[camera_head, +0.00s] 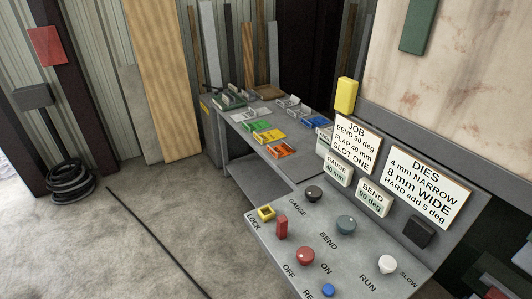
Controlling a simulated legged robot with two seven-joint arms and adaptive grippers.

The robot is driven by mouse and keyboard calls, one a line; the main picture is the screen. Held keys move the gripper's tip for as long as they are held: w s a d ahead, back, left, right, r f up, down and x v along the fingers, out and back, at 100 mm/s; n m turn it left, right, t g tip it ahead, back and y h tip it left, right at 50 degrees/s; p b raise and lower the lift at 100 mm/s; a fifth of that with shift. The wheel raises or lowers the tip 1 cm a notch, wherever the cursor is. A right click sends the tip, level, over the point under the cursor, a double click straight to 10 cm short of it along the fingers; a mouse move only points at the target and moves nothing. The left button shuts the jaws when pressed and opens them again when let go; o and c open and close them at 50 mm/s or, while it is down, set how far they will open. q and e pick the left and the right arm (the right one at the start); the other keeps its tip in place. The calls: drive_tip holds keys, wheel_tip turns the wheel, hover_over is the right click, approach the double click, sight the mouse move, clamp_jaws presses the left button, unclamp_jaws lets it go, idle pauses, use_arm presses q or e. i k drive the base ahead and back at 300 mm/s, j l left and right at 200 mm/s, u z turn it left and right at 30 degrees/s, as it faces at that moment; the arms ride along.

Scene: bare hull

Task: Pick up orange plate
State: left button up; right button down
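An orange plate (282,150) lies on the grey work table in the middle of the view, at the near end of a row of coloured pieces. It looks small at this distance, and I cannot tell whether it sits in a holder. A yellow piece (269,136) and a green piece (256,126) lie just behind it. Neither of my grippers shows in the view.
A control panel (335,263) with knobs and buttons fills the near right, with white signs (357,143) behind it. The grey table (291,171) holds several small parts. Boards (168,85) lean at the back. A black cable (152,238) crosses the floor; open floor lies left.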

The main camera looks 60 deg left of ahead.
sight(278, 152)
drive_tip(key=u, duration=1.85)
drive_tip(key=z, duration=2)
drive_tip(key=u, duration=2)
drive_tip(key=z, duration=0.4)
drive_tip(key=i+j+z, duration=0.2)
drive_tip(key=z, duration=0.25)
drive_tip(key=i+j+z, duration=0.15)
drive_tip(key=j+z, duration=0.35)
drive_tip(key=i+j+z, duration=0.1)
drive_tip(key=j+z, duration=0.15)
drive_tip(key=z, duration=0.2)
